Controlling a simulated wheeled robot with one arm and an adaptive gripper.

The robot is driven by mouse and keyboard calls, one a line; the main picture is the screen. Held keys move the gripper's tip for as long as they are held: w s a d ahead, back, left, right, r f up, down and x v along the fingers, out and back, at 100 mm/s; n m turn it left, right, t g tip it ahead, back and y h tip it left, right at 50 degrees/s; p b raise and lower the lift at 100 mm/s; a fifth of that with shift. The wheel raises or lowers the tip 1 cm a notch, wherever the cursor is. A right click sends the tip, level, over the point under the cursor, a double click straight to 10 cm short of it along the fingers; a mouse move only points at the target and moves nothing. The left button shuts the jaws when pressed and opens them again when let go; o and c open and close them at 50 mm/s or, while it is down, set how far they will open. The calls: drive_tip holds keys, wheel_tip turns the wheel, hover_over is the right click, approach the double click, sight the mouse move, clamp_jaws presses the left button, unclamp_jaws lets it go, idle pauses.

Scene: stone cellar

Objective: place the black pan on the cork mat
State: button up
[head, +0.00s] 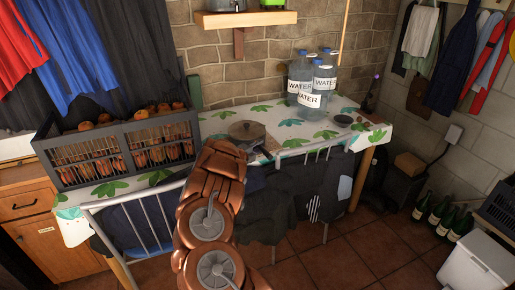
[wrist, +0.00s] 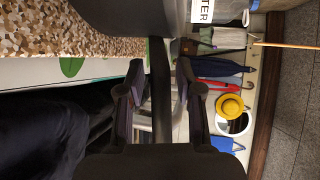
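The black pan (head: 246,130) stands on the table with a brownish lid-like top in the head view. In the wrist view its dark side (wrist: 125,14) fills the top, and its black handle (wrist: 160,75) runs down between my fingers. The speckled cork mat (wrist: 65,30) lies against the pan's underside in the wrist view; a tan corner (head: 271,145) shows right of the pan in the head view. Whether the pan rests fully on it is unclear. My gripper (wrist: 159,78) is open around the handle, with narrow gaps on both sides. In the head view my arm hides it.
A dark crate (head: 63,160) of brown round items stands left on the table. Several water bottles (head: 300,75) stand behind and right of the pan. A small dark bowl (head: 343,120) sits farther right. The table's front edge carries a metal rail.

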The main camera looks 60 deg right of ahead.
drive_tip(key=shift+r, duration=0.1)
drive_tip(key=shift+v, duration=0.85)
drive_tip(key=b+v, duration=0.2)
drive_tip(key=v, duration=0.7)
drive_tip(key=shift+a+b, duration=0.15)
drive_tip(key=shift+b, duration=0.2)
drive_tip(key=shift+a+r, duration=0.1)
drive_tip(key=shift+a, duration=0.4)
